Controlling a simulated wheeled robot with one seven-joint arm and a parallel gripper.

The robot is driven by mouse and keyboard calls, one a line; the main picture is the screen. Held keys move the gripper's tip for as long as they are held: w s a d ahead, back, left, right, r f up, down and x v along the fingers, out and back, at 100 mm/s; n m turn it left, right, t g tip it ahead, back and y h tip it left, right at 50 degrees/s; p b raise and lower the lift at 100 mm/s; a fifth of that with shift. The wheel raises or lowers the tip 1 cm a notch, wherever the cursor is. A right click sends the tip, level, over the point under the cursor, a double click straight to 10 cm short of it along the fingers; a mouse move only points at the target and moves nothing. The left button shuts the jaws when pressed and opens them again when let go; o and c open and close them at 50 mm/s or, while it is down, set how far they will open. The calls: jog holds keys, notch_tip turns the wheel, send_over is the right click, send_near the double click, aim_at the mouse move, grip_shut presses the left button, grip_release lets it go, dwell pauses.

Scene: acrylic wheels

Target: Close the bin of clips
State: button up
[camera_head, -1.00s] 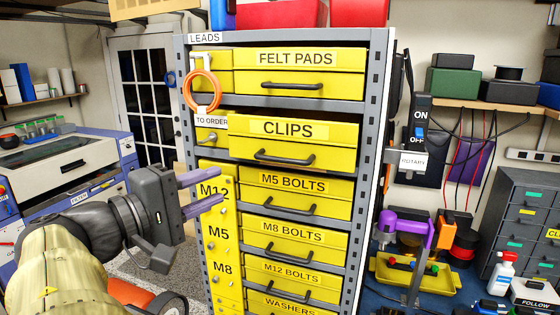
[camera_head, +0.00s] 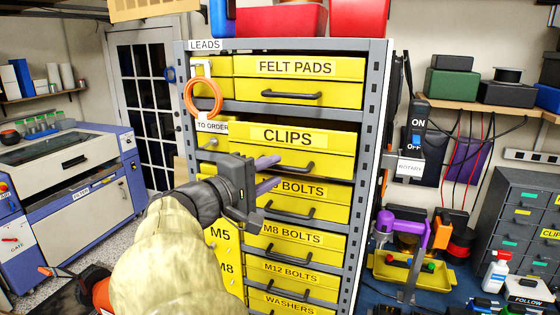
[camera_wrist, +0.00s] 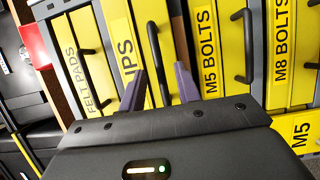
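The yellow clips bin (camera_head: 335,140) sits in the grey shelf rack and sticks out in front of the bins above and below it. Its dark handle (camera_head: 290,166) is on the lower front. My gripper (camera_head: 268,173) is in front of the bin's lower left part, its purple fingers apart and empty. In the wrist view the clips bin (camera_wrist: 150,20) lies ahead, turned sideways, with its handle (camera_wrist: 157,62) between the two open fingers (camera_wrist: 158,88). I cannot tell whether the fingers touch the bin.
The felt pads bin (camera_head: 345,70) is above and the M5 bolts bin (camera_head: 335,203) below, both set further back. The grey rack post (camera_head: 372,130) stands right of the bins. An orange ring (camera_head: 203,113) hangs at the upper left.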

aim_at(278, 168)
jog(key=x, duration=0.3)
jog(key=shift+w+d+p, duration=0.15)
jog(key=shift+w+p, duration=0.15)
jog(key=shift+p, duration=0.05)
jog(key=shift+s, duration=0.2)
jog(key=shift+c, duration=0.4)
grip_shut()
